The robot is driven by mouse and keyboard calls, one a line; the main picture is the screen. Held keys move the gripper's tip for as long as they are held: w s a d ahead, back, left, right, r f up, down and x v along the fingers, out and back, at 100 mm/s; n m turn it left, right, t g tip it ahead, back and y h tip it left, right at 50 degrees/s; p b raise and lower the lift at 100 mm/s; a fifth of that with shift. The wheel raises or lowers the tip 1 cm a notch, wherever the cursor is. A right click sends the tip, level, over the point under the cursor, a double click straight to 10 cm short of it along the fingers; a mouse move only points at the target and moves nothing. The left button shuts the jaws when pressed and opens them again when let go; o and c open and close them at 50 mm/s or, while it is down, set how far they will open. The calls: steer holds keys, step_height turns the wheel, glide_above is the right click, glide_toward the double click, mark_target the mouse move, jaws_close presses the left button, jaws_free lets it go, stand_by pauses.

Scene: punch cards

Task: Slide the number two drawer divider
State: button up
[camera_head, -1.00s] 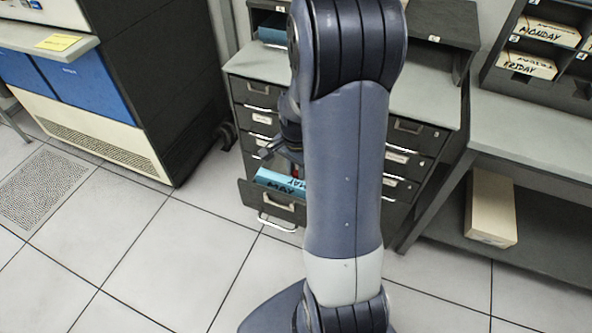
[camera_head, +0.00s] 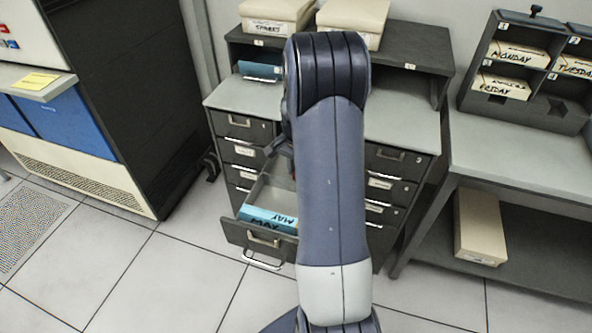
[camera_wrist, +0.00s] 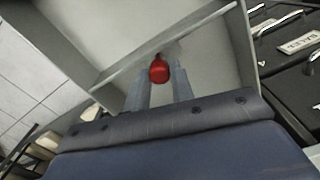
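The open drawer (camera_head: 262,237) on the left of the dark cabinet holds blue cards (camera_head: 270,219) marked MAY near its front. Behind the cards, bare drawer floor shows. In the wrist view, a red knob (camera_wrist: 159,69) stands at a thin grey divider (camera_wrist: 122,74) across the drawer. My gripper (camera_wrist: 161,80) has one finger on each side of the knob and appears shut on it. In the head view my arm hides most of the gripper, the knob and the divider. I cannot read the divider's number.
Closed drawers (camera_head: 243,152) lie above the open one. Cream boxes (camera_head: 352,17) sit on the cabinet top. A pigeonhole rack (camera_head: 522,108) with day-marked cards stands on the right table (camera_head: 520,160). A cream box (camera_head: 480,228) is on the shelf below. Floor in front is clear.

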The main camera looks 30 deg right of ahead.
steer(key=o, duration=0.4)
steer(key=shift+r, duration=0.1)
step_height(320, 180, up, 11)
steer(key=shift+f, duration=0.2)
stand_by(0.4)
step_height(320, 180, down, 11)
steer(key=shift+r, duration=0.2)
steer(key=shift+f, duration=0.15)
steer(key=shift+s+a, duration=0.2)
steer(key=shift+a, duration=0.05)
